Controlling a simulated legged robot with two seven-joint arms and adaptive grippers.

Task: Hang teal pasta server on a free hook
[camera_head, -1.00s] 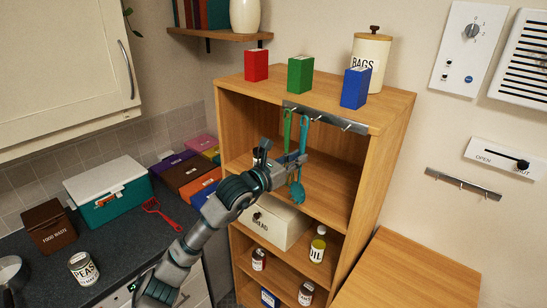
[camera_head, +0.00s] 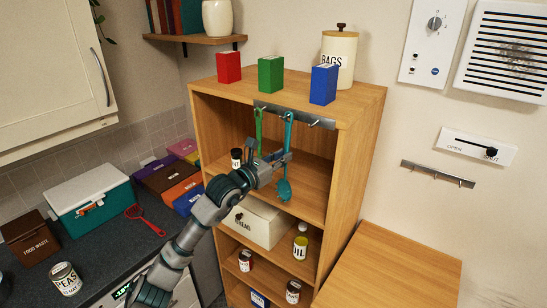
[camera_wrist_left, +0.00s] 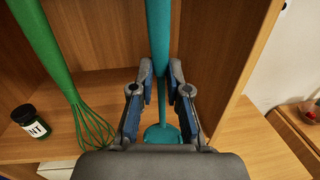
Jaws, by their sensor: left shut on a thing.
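The teal pasta server (camera_head: 284,188) hangs down upright in my left gripper (camera_head: 282,160), which is shut on its handle. In the left wrist view the handle (camera_wrist_left: 158,35) runs between the fingers (camera_wrist_left: 161,72), with the teal head below, partly hidden. The handle's top is at the metal hook rail (camera_head: 265,106) on the shelf unit's top front edge. I cannot tell whether it is on a hook. A green whisk (camera_head: 259,128) hangs left of it, also seen in the left wrist view (camera_wrist_left: 42,45). A hook right of the server is bare. My right gripper is out of view.
The wooden shelf unit (camera_head: 352,155) surrounds the space behind the gripper. Red (camera_head: 229,67), green (camera_head: 271,74) and blue (camera_head: 323,84) boxes stand on top. A bread bin (camera_head: 262,222) sits below. Another hook rail (camera_head: 437,174) is on the right wall, with nothing hanging on it.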

